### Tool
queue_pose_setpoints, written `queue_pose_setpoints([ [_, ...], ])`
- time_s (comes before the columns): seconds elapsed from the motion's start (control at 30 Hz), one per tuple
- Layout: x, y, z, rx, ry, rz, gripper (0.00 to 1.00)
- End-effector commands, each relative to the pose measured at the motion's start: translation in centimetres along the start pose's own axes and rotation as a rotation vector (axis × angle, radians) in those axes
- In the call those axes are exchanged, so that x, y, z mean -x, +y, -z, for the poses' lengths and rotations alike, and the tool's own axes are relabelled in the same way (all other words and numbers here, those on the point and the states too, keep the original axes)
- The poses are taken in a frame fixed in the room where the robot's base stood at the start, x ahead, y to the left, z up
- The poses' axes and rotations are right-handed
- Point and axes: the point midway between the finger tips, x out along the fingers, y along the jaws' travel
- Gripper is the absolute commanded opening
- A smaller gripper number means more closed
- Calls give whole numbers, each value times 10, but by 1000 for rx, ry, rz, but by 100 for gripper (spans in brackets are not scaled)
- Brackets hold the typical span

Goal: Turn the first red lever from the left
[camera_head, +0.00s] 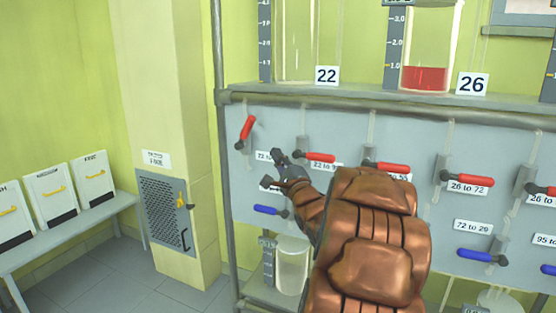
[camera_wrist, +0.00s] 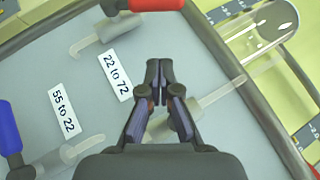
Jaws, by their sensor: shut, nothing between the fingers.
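The first red lever from the left (camera_head: 247,127) is on the grey panel in the head view, its handle tilted steeply up and to the right from a dark pivot. My gripper (camera_head: 277,160) is in front of the panel, below and right of this lever and apart from it in the picture. In the wrist view my gripper (camera_wrist: 159,66) has its fingertips together, with nothing between them. A red lever (camera_wrist: 155,5) shows at the top edge of that view, beyond the fingertips; which lever it is I cannot tell.
More red levers, such as the second one (camera_head: 318,157), lie nearly level to the right. A blue lever (camera_head: 268,210) is below. A frame post (camera_head: 222,160) bounds the panel's left side. Glass vessels (camera_head: 428,60) stand on the shelf above.

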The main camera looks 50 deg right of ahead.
Motion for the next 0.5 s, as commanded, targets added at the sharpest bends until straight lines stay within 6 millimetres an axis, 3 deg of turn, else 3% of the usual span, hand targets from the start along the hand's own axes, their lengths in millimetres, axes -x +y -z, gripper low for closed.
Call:
queue_pose_setpoints([
  [0.43,-67,1,-1,2,-2,-1,0],
  [0.5,-74,0,-9,3,-2,-2,0],
])
